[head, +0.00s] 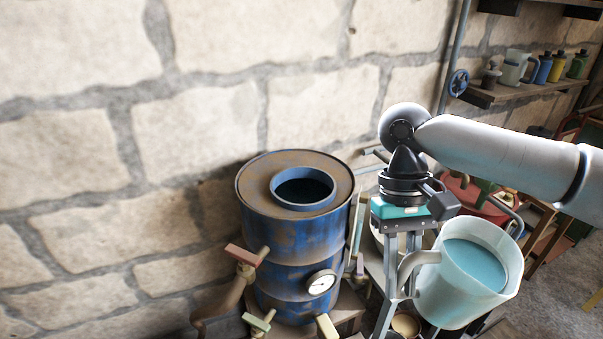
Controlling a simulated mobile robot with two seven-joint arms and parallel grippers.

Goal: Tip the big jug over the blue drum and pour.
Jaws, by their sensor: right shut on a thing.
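The blue drum (258,234) stands against the stone wall, rusty on top, with a round open mouth and a dark inside. The big jug (449,305) is a pale, translucent pitcher holding blue liquid, at the lower right of the drum. My right gripper (402,290) comes down from above and is shut on the jug's handle at its left side. The jug is close to upright, apart from the drum. The fingertips are partly hidden at the handle. My left gripper does not show.
A dial gauge (321,282) and taps with red and green handles (243,255) stick out at the drum's front. A wall shelf (520,92) at the upper right holds bottles and a smaller jug. A vertical pipe with a blue valve wheel (458,82) runs along the wall.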

